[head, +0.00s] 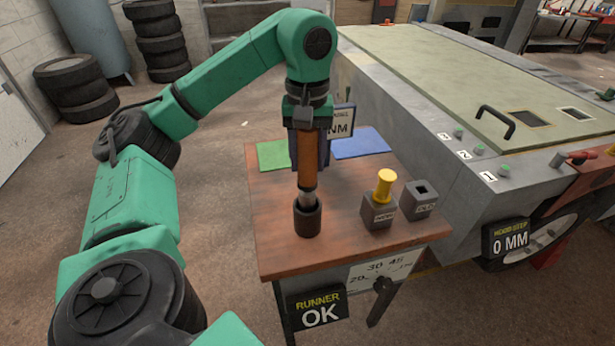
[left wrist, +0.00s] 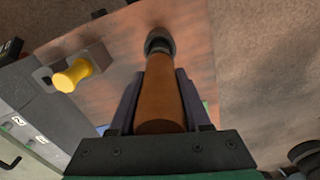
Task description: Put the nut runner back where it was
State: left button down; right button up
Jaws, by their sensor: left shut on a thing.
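The nut runner (head: 308,160) has an orange-brown body and a grey metal lower end. It stands upright, with its lower end in or at the mouth of a dark round cup (head: 307,219) on the small wooden table. My left gripper (head: 308,150) points down and is shut on the runner's body. In the left wrist view the runner (left wrist: 161,100) lies between the gripper's two dark fingers (left wrist: 160,105), and its far end meets the dark cup (left wrist: 159,41). How deep the tip sits in the cup is hidden. My right gripper is not in view.
On the wooden table (head: 275,250) stand a grey block marked NEW holding a yellow piece (head: 385,187) and an empty-looking grey block marked OLD (head: 419,200). Green (head: 272,155) and blue (head: 360,143) mats lie behind. A display (head: 319,310) reads RUNNER OK. A large grey bench (head: 450,140) stands right.

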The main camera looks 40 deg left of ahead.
aim_at(308, 179)
pick_arm(q)
jog(key=shift+f, duration=0.55)
notch_tip(308, 179, down, 4)
jog(key=shift+s+r+p, duration=0.1)
jog(key=shift+r+p, duration=0.05)
jog(key=shift+p, duration=0.15)
jog(key=shift+f, duration=0.35)
jog(key=shift+c, duration=1.8)
grip_release()
